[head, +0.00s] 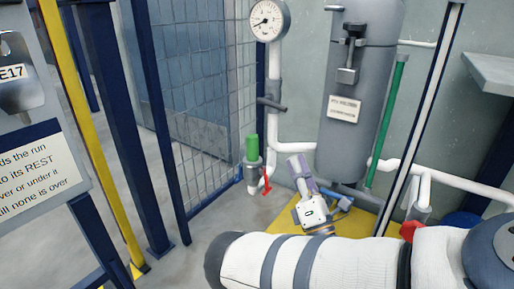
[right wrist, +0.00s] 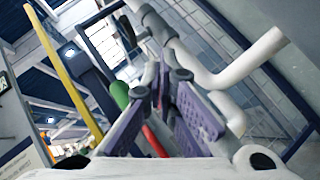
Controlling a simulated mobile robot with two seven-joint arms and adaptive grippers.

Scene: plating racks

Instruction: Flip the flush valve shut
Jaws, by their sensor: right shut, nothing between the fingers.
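A red lever (head: 267,182) hangs low on the white pipe, beside a grey fitting with a green cylinder (head: 252,148) on top. No label shows that it is the flush valve. My right gripper (head: 297,160) has purple finger pads and is shut and empty, just right of the red lever in the head view. In the right wrist view, the red lever (right wrist: 153,141) shows behind the fingers (right wrist: 167,80), with the green cylinder (right wrist: 120,95) to their left. Whether the fingers touch the lever cannot be told. My left gripper is out of view.
A pressure gauge (head: 266,19) tops the white pipe (head: 274,70). A mesh fence (head: 190,90) and dark blue posts stand left. Yellow floor (head: 287,222) lies below.

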